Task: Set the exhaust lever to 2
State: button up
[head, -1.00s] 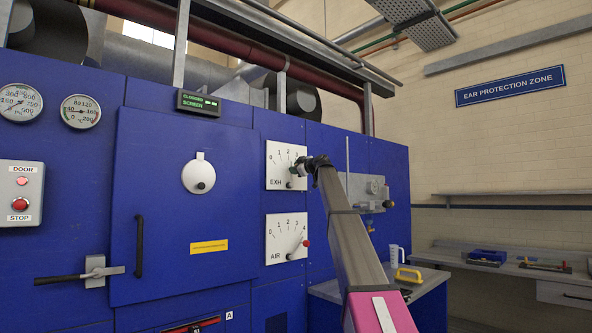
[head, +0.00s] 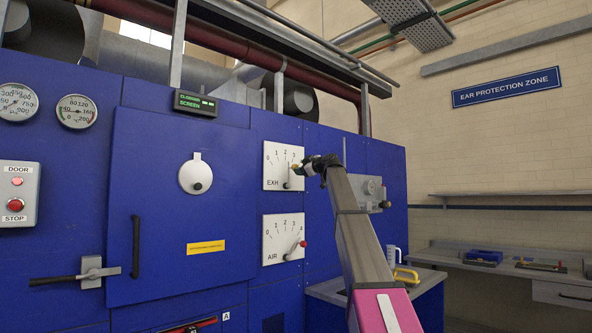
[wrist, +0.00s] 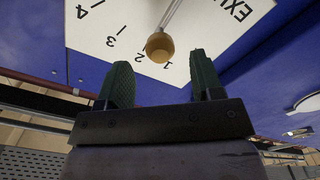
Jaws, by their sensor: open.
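The exhaust lever's white EXH plate (head: 270,172) is on the blue dryer front, with a scale from 0 to 4. In the head view the lever stands about upright, near the 2; its exact reading is hard to tell. Its yellow knob (head: 294,169) shows just left of my gripper (head: 299,168). In the wrist view the round orange-yellow knob (wrist: 160,47) lies just past the fingertips, between them in the picture. My gripper (wrist: 161,68) is open, its two green fingers apart on either side, with no visible contact.
Below is the AIR plate (head: 272,248) with a red-knobbed lever (head: 303,244) near 4. A grey fitting (head: 371,190) sits on the panel to the right of my arm. A bench (head: 325,289) with a yellow-handled item (head: 406,275) stands below right.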

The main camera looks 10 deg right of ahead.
jog(key=v, duration=0.4)
jog(key=shift+s, duration=0.2)
jog(key=s+a+f+m+g+h, duration=0.1)
jog(key=s+f+m+g+h, duration=0.15)
jog(key=f, duration=1.45)
jog(key=s+a+f+m+g+h, duration=0.1)
jog(key=s+f+m+g, duration=0.2)
jog(key=f, duration=1.5)
jog(key=s+a+f+m+g+h, duration=0.15)
jog(key=s+f, duration=0.25)
jog(key=f, duration=1.3)
jog(key=s+f+m+g+h, duration=0.1)
jog(key=s+f+m+g, duration=0.1)
jog(key=s+f, duration=0.8)
jog(key=s+f+m+g+h, duration=0.25)
jog(key=s+f, duration=0.45)
jog(key=f, duration=0.6)
jog(key=s+d+f+m+g+h, duration=0.1)
jog(key=s+f+m, duration=0.1)
jog(key=s+f, duration=0.5)
jog(key=s+d+f+m+g+h, duration=0.1)
jog(key=s+f+g, duration=0.1)
jog(key=s+f, duration=0.5)
jog(key=s, duration=0.5)
jog(key=shift+s+d+m, duration=0.15)
jog(key=shift+s+m, duration=0.2)
jog(key=shift+s, duration=0.05)
